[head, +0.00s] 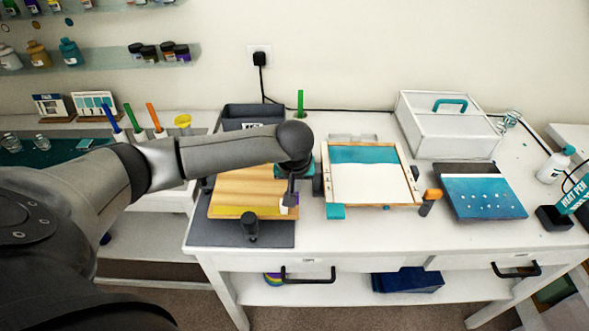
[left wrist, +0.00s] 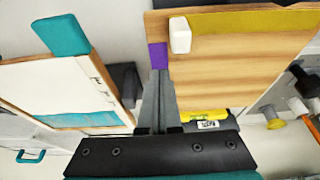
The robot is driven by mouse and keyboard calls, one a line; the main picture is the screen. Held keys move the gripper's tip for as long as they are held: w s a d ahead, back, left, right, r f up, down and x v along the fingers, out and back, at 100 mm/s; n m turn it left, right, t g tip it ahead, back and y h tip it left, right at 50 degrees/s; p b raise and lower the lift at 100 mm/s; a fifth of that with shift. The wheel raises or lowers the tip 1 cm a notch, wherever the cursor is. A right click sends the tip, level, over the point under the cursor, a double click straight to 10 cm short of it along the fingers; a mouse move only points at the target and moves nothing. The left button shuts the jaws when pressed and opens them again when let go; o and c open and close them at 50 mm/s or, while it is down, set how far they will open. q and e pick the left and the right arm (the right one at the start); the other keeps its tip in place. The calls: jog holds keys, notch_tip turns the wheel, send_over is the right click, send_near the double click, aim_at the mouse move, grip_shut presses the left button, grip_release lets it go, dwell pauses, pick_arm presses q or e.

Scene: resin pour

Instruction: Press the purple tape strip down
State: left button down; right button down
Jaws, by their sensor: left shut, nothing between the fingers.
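The purple tape strip (left wrist: 157,54) lies at the edge of a wooden board (left wrist: 235,75), beside a small white block (left wrist: 180,36). In the head view only a sliver of purple shows by the board's right edge, mostly hidden by my gripper. My left gripper (left wrist: 160,75) is shut and empty. Its fingertips meet the near end of the strip in the left wrist view; I cannot tell whether they touch it. In the head view my left gripper (head: 290,198) points down over the board's right side. My right gripper is not in view.
A yellow strip (head: 246,211) runs along the board's front edge. The board sits on a dark grey mat (head: 270,235) with a black knob-topped tool (head: 250,226). A wooden frame (head: 323,170) stands close on the right, then a blue panel (head: 485,198) and white box (head: 448,135).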

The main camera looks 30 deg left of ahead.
pick_arm(q)
jog(key=shift+f+b, duration=0.75)
jog(key=shift+w, duration=0.1)
jog(key=shift+w+a+f+b, duration=0.15)
jog(key=shift+w+a+b, duration=0.25)
jog(key=shift+w+b, duration=0.25)
jog(key=shift+w+a+b, duration=0.6)
jog(key=shift+w+b, duration=0.1)
jog(key=shift+b, duration=0.1)
jog(key=shift+w+a, duration=0.2)
jog(key=shift+w, duration=0.1)
jog(key=shift+w, duration=0.1)
jog(key=shift+w+a+r+b, duration=0.15)
jog(key=shift+w+a+b, duration=0.4)
jog(key=shift+w+b, duration=0.35)
jog(key=shift+w+a+r+b, duration=0.15)
jog(key=shift+w+a+b, duration=0.35)
jog(key=shift+w+b, duration=0.35)
jog(key=shift+w+a+f+b, duration=0.1)
jog(key=shift+w+a+b, duration=0.4)
jog(key=shift+w+b, duration=0.4)
